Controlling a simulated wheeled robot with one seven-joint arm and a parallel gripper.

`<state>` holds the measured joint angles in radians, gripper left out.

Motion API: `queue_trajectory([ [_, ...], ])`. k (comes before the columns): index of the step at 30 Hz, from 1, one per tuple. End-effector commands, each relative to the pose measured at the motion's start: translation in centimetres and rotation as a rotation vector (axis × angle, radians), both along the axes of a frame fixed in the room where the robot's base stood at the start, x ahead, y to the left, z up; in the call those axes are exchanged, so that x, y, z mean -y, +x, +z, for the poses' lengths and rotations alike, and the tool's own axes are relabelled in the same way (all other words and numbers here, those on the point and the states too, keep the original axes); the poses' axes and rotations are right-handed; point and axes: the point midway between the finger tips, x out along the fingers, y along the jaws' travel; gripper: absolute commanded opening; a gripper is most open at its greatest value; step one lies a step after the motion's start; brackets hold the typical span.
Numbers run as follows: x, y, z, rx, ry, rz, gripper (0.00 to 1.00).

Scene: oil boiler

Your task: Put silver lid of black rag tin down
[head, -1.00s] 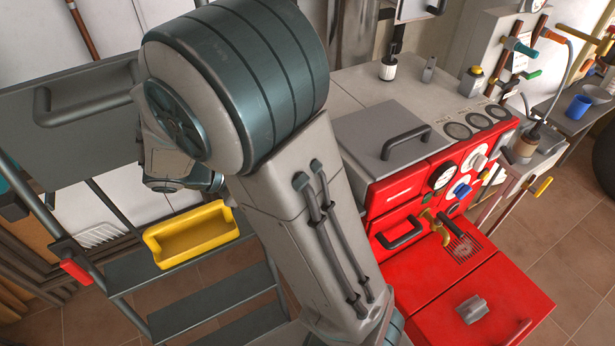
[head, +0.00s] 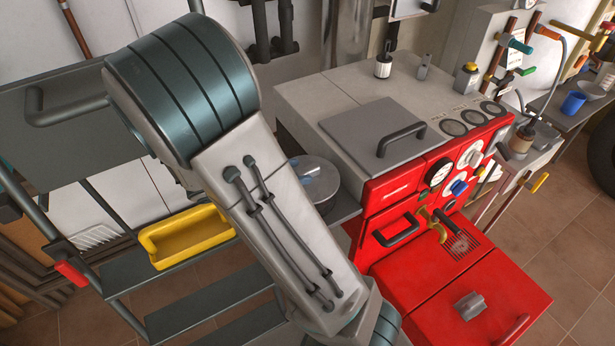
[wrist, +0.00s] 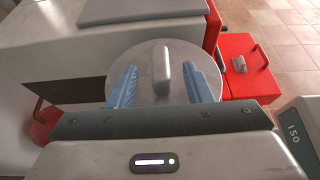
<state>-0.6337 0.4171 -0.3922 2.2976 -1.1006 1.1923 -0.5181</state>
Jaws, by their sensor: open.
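The silver lid (wrist: 142,68) is a round flat disc with an upright bar handle (wrist: 161,68) in the wrist view. My gripper (wrist: 162,78) is open, with one blue finger on each side of the handle and a gap on both sides. A bit of blue finger shows over the lid there.
The red boiler (head: 385,205) with a grey hatch and handle (head: 401,139) stands right of the tin. A yellow tray (head: 185,240) sits on the grey step ladder (head: 190,285) at left. My arm covers the middle.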

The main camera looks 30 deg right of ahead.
Motion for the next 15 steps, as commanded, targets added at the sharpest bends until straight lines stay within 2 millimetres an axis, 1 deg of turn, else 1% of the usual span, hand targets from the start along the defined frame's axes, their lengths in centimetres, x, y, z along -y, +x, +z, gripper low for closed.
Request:
queue_trajectory([
  [1,0.9,-0.1,-0.2,-0.002,-0.002,-0.006,0.45],
  [3,2.0,-0.1,-0.6,-0.003,-0.002,-0.004,0.45],
  [6,3.1,0.0,-1.1,-0.001,-0.001,-0.004,0.45],
  [9,3.6,0.0,-1.3,0.000,0.001,-0.003,0.45],
  [15,3.6,0.0,-1.3,0.000,0.001,-0.002,0.45],
])
